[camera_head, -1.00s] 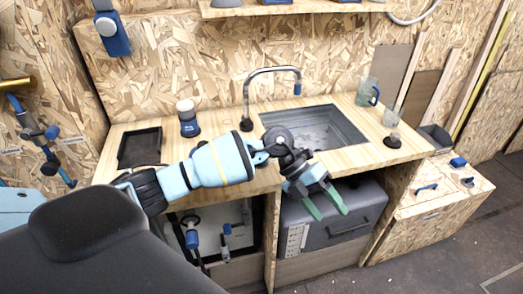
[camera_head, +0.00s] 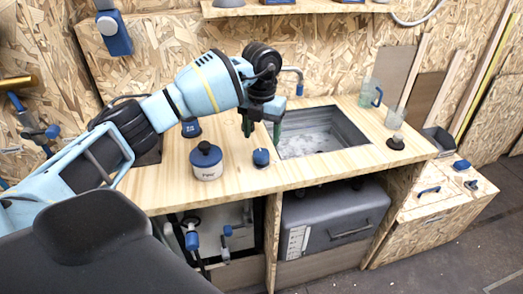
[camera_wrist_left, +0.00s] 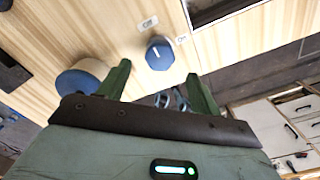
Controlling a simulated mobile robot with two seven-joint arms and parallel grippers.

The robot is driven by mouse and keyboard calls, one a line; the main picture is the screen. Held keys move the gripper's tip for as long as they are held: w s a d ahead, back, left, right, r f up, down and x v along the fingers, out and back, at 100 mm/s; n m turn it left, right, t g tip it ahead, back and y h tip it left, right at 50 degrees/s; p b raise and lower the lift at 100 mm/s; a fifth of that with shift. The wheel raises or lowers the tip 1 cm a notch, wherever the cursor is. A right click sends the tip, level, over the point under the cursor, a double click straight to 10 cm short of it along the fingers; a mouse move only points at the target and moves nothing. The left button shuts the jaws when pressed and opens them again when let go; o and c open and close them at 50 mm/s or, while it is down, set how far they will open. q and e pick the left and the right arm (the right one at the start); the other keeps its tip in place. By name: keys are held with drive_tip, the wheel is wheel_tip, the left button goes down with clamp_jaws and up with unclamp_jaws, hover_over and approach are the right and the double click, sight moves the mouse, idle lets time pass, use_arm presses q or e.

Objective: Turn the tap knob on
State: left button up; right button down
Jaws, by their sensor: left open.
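The blue tap knob (camera_head: 261,158) stands on the wooden counter, left of the sink (camera_head: 318,140). In the left wrist view the knob (camera_wrist_left: 160,54) shows a white line and sits between labels reading Off and On. My left gripper (camera_head: 262,126) is open, pointing down, above the counter by the knob and touching nothing that I can see. In the left wrist view its green fingers (camera_wrist_left: 158,80) are spread apart, with the knob just beyond them. The curved tap (camera_head: 292,72) is mostly hidden behind my left arm. My right gripper is not in view.
A white canister with a dark blue lid (camera_head: 206,162) stands close left of the knob. A blue-lidded jar (camera_head: 191,127) is partly hidden behind my arm.

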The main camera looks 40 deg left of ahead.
sight(262, 152)
use_arm(q)
drive_tip(key=shift+f, duration=3.15)
drive_tip(key=c, duration=1)
drive_tip(key=shift+o, duration=0.2)
